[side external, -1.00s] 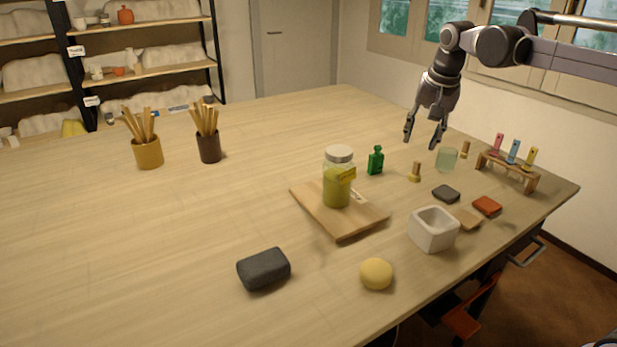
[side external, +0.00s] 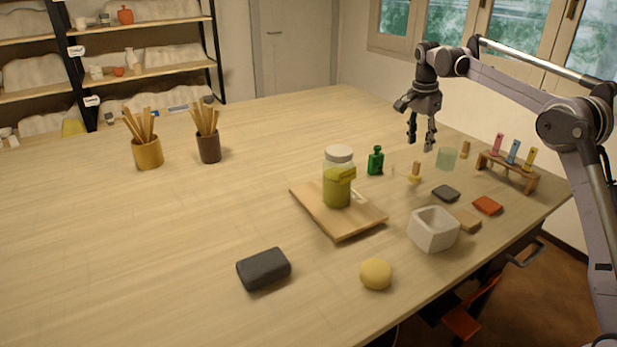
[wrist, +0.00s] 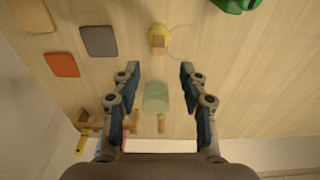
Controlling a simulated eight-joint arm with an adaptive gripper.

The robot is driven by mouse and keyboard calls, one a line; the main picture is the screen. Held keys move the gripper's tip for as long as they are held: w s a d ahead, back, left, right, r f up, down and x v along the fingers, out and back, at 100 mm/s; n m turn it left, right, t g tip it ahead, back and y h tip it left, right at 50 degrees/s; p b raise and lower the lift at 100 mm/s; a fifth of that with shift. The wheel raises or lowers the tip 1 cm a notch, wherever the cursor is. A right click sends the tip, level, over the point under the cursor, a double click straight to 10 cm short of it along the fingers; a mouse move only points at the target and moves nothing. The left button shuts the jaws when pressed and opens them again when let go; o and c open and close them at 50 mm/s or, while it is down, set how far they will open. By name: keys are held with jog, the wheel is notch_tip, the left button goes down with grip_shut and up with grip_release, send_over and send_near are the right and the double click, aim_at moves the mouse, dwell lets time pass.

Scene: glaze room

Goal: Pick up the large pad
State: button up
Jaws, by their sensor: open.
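A large dark grey pad (side external: 264,268) lies on the table at the front left in the side view; it does not show in the wrist view. A smaller dark grey pad (side external: 446,193), a red pad (side external: 487,205) and a tan pad (side external: 468,220) lie at the right. These three also show at the wrist view's upper left: grey (wrist: 99,41), red (wrist: 62,64), tan (wrist: 34,14). My gripper (side external: 420,146) is open, empty and above the table's far right part, well away from the large pad. Its fingers (wrist: 160,72) point down.
A jar (side external: 337,186) stands on a wooden board (side external: 350,222) mid-table. A white square pot (side external: 433,229), a yellow round sponge (side external: 376,273), a green bottle (side external: 375,160), a green glass (side external: 446,159) and a small rack (side external: 510,172) stand around. The left front table is mostly clear.

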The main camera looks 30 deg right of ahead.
aim_at(418, 162)
jog(key=shift+s+d+f, duration=0.1)
jog(key=shift+d+f, duration=0.05)
jog(key=shift+f, duration=1.9)
jog(key=shift+s+d+f, duration=0.1)
jog(key=shift+d+f, duration=0.05)
jog(key=shift+f, duration=1.9)
grip_shut()
